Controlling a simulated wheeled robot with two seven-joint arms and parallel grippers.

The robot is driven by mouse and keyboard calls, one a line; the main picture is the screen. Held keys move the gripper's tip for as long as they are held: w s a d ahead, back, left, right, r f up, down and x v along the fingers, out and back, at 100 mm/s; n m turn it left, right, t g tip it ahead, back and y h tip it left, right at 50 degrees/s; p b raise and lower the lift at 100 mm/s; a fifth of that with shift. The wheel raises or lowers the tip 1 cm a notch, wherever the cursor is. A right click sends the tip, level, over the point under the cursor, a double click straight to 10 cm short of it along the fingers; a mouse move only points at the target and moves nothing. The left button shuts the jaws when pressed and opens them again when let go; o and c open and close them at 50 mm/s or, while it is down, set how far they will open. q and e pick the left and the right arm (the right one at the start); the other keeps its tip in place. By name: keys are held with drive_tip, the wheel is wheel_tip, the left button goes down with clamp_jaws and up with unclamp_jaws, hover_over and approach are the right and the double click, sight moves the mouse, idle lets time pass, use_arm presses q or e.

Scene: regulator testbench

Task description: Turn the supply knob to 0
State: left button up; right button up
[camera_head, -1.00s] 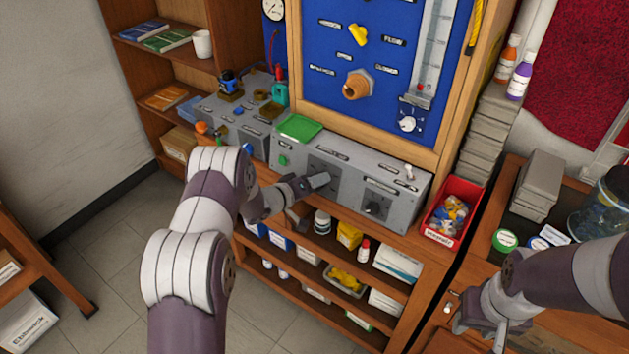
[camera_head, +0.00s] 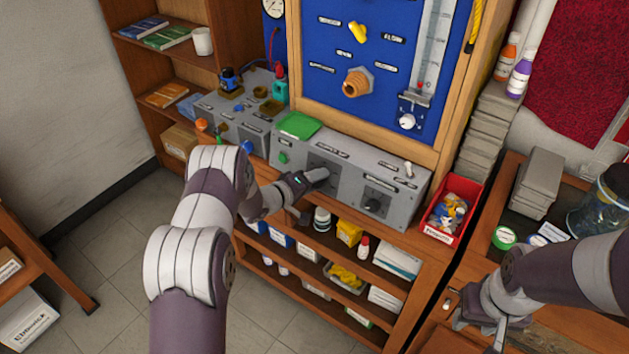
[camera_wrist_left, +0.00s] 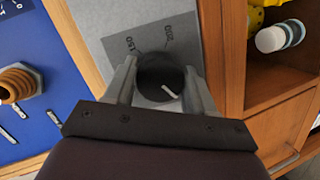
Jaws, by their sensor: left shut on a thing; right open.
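The supply knob (camera_wrist_left: 158,72) is a dark round knob with a white pointer line, on the front of the grey bench unit (camera_head: 395,205). In the left wrist view it sits between the two fingers of my left gripper (camera_wrist_left: 160,85), which is shut on it. The pointer line slants towards the lower right of that view. The printed marks 150 and 200 show above the knob; the 0 mark is not visible. In the head view my left gripper (camera_head: 318,176) covers the knob. My right gripper (camera_head: 497,325) is open and empty at the lower right, away from the unit.
A second dark knob (camera_head: 374,204) is on the unit's right side. A green tray (camera_head: 299,125) lies on top. A red bin (camera_head: 455,208) stands to the right. The blue panel (camera_head: 318,38) rises behind, and open shelves with bottles and boxes lie below.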

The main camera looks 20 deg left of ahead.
use_arm(q)
drive_tip(key=o, duration=1)
drive_tip(key=shift+w+a+r, duration=0.1)
drive_tip(key=shift+w+r, duration=0.1)
drive_tip(key=shift+r, duration=0.05)
drive_tip(key=shift+o, duration=0.2)
drive_tip(key=shift+f, duration=0.15)
drive_tip(key=shift+s, duration=0.1)
drive_tip(key=b+v, duration=0.1)
drive_tip(key=v, duration=1.1)
drive_tip(key=shift+s+a, duration=0.2)
drive_tip(key=shift+s, duration=0.05)
